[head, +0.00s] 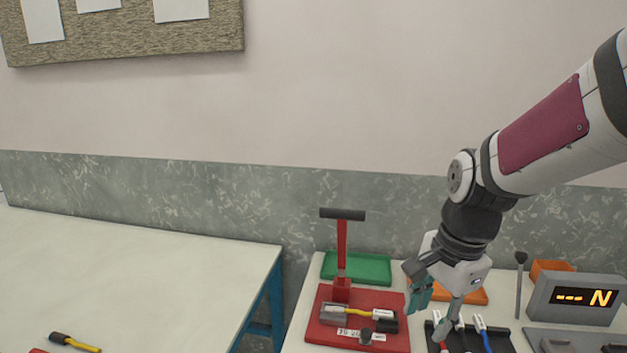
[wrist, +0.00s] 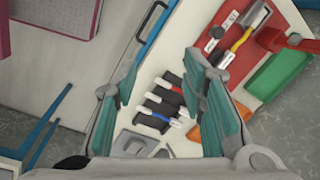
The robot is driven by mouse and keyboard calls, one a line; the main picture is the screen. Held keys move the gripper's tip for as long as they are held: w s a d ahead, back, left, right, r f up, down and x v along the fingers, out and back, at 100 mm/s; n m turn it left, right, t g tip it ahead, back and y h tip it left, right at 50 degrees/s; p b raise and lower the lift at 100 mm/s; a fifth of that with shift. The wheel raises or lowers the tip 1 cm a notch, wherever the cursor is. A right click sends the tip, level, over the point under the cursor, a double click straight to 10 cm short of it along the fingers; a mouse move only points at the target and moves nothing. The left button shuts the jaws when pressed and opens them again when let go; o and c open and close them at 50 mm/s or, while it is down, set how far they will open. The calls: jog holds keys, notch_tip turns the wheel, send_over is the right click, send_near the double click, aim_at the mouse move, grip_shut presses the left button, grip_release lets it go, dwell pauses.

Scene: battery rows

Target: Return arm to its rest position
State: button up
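My gripper (head: 432,303) hangs above the right-hand table in the head view, over the black holder with several tools. In the wrist view my gripper (wrist: 152,82) shows two teal-padded fingers spread wide apart, with nothing between the pads. Below and between them is a row of dark-handled tools (wrist: 165,103) with white ends, lying on the table. The head view shows the black holder (head: 500,343) with a blue-handled tool (head: 482,328) on it. My arm reaches in from the upper right.
A red board (head: 318,333) with an upright red stand (head: 342,245) is left of my gripper. A green tray (head: 375,268), an orange tray (head: 472,293) and a grey display unit (head: 560,299) stand nearby. Another table (head: 130,270) is at left, mostly clear.

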jog(key=s+r+n+t, duration=0.1)
jog(key=s+r+n, duration=0.2)
jog(key=s+n, duration=0.3)
jog(key=s+r+n+t+h, duration=0.1)
jog(key=s+r+n, duration=0.3)
jog(key=s+n, duration=0.3)
jog(key=s, duration=0.3)
jog(key=shift+s+d+r+n+t, duration=0.15)
jog(key=shift+s+d+n+t, duration=0.15)
jog(key=shift+d+t, duration=0.1)
